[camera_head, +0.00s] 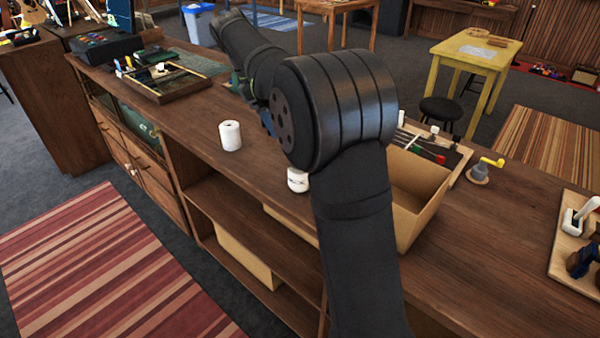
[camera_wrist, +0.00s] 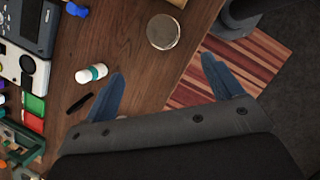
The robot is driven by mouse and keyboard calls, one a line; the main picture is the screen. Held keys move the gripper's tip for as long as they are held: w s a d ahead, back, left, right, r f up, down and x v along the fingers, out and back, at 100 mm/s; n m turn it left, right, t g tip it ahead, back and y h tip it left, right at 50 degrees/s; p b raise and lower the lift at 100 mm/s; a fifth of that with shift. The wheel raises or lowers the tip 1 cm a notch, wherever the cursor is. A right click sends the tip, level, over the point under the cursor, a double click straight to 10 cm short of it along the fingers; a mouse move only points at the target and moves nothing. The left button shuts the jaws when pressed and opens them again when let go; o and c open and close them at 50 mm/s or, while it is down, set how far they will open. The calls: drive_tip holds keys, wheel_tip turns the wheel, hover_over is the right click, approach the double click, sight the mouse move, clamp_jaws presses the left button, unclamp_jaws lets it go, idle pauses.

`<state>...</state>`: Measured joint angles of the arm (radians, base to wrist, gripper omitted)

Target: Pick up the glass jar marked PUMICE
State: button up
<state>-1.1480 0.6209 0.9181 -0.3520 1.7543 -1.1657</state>
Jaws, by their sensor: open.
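My gripper (camera_wrist: 162,66) is open and empty in the wrist view, its two blue fingers spread over the counter's edge. A round, pale-topped jar (camera_wrist: 163,31) stands on the counter just beyond the gap between the fingertips, not held. In the head view, a white jar (camera_head: 230,136) stands upright near the counter's front edge. A second white jar (camera_head: 298,180) with dark marking on its label is partly hidden by my arm. I cannot read PUMICE on either one. In the head view my gripper is mostly hidden behind my arm.
In the wrist view, a white bottle with a teal band (camera_wrist: 91,74) and a black stick (camera_wrist: 79,103) lie left of the fingers. In the head view, a cardboard box (camera_head: 415,190) stands right of my arm, and a tray (camera_head: 165,80) sits at the far left of the counter.

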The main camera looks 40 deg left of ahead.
drive_tip(key=x, duration=1.2)
drive_tip(key=shift+s+d, duration=0.15)
drive_tip(key=shift+s, duration=0.05)
drive_tip(key=shift+s+x, duration=0.15)
drive_tip(key=shift+x, duration=1.2)
drive_tip(key=shift+s+x, duration=0.1)
drive_tip(key=shift+x, duration=1.2)
drive_tip(key=c, duration=1.3)
